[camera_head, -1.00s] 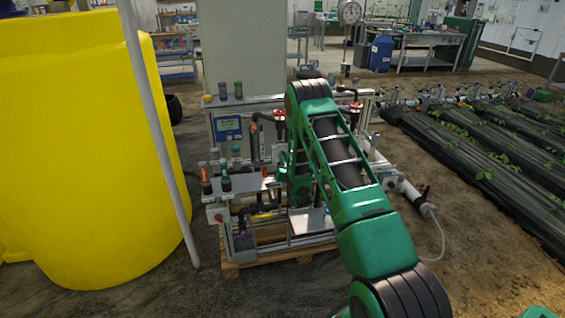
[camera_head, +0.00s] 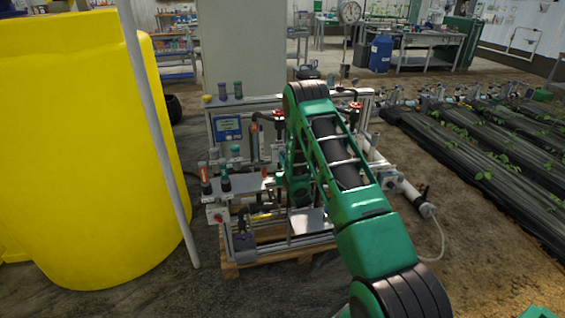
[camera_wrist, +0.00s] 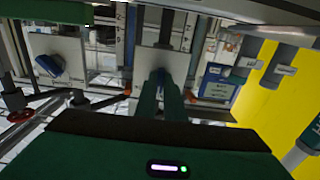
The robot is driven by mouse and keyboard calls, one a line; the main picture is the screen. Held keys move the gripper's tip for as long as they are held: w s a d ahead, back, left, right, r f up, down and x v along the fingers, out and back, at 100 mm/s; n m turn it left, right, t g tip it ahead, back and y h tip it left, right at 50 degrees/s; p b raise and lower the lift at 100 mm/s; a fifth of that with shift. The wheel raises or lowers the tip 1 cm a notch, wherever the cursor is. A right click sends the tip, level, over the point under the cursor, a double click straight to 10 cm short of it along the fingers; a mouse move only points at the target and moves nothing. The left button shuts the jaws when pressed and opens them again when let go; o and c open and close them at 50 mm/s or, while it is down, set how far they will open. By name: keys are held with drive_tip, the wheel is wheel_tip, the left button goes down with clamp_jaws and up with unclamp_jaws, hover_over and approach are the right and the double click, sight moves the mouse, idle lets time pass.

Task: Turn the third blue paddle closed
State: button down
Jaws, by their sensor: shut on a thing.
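In the wrist view, my gripper (camera_wrist: 160,92) reaches up from the dark green wrist body. Its narrow fingers are shut on a blue paddle (camera_wrist: 158,74) in front of a pale square plate. The fingers cover most of this paddle, so its exact angle is hard to tell. A second blue paddle (camera_wrist: 50,66) sits tilted on another pale plate to the left, apart from my gripper. In the head view my green arm hides the gripper and the held paddle. I cannot tell from the frames which paddle in the row is the third.
The skid frame (camera_head: 285,243) stands on a wooden pallet, with pipes around the gripper. A red handwheel (camera_wrist: 21,115) is at the wrist view's left. Grey labelled cylinders (camera_wrist: 280,66) and a yellow tank (camera_wrist: 268,105) are at its right. Planted beds (camera_head: 480,150) lie to the right.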

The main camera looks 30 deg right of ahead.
drive_tip(key=shift+f, duration=0.1)
drive_tip(key=c, duration=1.8)
unclamp_jaws()
drive_tip(key=shift+c, duration=0.2)
drive_tip(key=v, duration=1)
drive_tip(key=shift+s, duration=0.4)
drive_tip(key=shift+a, duration=0.1)
